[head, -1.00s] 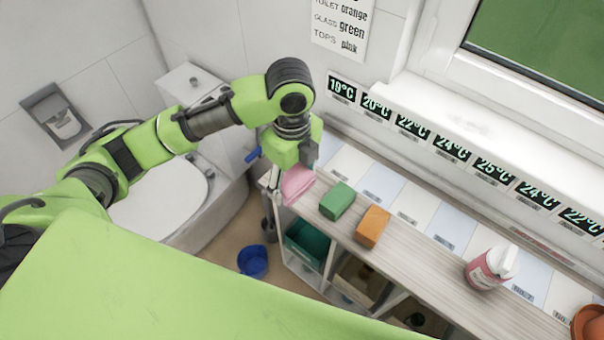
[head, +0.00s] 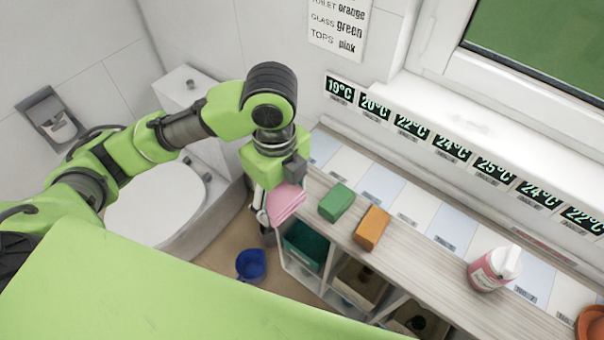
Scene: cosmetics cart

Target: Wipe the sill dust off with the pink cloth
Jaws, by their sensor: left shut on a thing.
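My left gripper (head: 268,203) is shut on the folded pink cloth (head: 287,201) at the left end of the wooden counter. The cloth shows to the right of the fingers; I cannot tell whether it touches the counter. A green block-shaped cloth or sponge (head: 336,202) and an orange one (head: 371,228) lie on the counter to its right. The white window sill (head: 480,127) runs under the window at the upper right, with a faint greyish patch of dust (head: 465,123) on it. My right gripper is not in view.
A pink and white bottle (head: 492,270) stands on the counter, and a terracotta bowl (head: 592,326) is at the right edge. Temperature displays (head: 452,149) line the wall below the sill. A toilet (head: 155,205) is at left and a blue bucket (head: 251,265) on the floor.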

